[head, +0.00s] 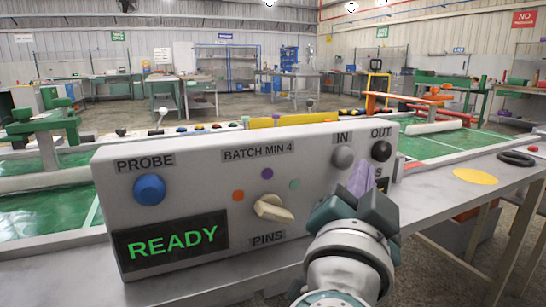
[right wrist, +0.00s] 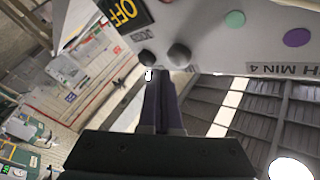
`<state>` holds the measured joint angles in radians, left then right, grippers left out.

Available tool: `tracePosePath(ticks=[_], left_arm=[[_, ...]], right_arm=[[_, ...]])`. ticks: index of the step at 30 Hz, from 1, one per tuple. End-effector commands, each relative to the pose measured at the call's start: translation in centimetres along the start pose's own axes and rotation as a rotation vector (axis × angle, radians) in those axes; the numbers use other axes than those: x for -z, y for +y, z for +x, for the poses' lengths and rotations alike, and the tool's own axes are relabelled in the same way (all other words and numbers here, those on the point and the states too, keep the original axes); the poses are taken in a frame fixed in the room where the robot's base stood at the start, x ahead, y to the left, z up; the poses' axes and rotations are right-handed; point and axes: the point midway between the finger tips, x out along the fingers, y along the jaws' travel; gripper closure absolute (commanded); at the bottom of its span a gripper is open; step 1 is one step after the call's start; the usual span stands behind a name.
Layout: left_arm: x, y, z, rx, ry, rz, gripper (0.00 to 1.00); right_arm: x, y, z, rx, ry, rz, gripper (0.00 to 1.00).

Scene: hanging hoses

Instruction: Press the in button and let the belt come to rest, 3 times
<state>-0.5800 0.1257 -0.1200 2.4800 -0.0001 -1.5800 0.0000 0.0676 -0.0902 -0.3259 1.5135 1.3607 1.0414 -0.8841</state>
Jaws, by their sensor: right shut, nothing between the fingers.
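The grey round IN button (head: 343,158) is on the upper right of the white control panel (head: 210,190), left of the black OUT button (head: 381,151). My right gripper (head: 362,177) is shut and empty, its purple fingertips just below and right of the IN button. In the right wrist view, the panel hangs upside down, with the IN button (right wrist: 179,54) and OUT button (right wrist: 147,60) just beyond the shut fingers. I see no clear contact with either. A single frame cannot show whether any belt moves. My left gripper is not in view.
The panel has a blue PROBE button (head: 149,189), a green READY display (head: 172,243) and a cream PINS knob (head: 273,207). A yellow OFF display (right wrist: 124,12) shows in the wrist view. A black ring (head: 516,158) and yellow disc (head: 475,176) lie on the right bench.

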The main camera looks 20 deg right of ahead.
Motion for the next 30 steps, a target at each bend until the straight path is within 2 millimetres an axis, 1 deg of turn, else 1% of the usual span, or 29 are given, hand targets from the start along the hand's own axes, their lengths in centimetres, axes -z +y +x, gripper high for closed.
tracePosePath(ticks=[12, 21, 30], left_arm=[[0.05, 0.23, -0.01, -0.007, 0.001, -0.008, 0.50], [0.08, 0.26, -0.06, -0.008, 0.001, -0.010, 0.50], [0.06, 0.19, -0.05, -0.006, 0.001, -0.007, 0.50]], right_arm=[[0.00, -0.01, 0.01, 0.000, 0.000, 0.000, 1.00], [-0.41, -0.46, 0.56, 0.000, 0.000, 0.001, 1.00], [-0.43, -0.45, 0.60, 0.000, 0.000, 0.001, 1.00]])
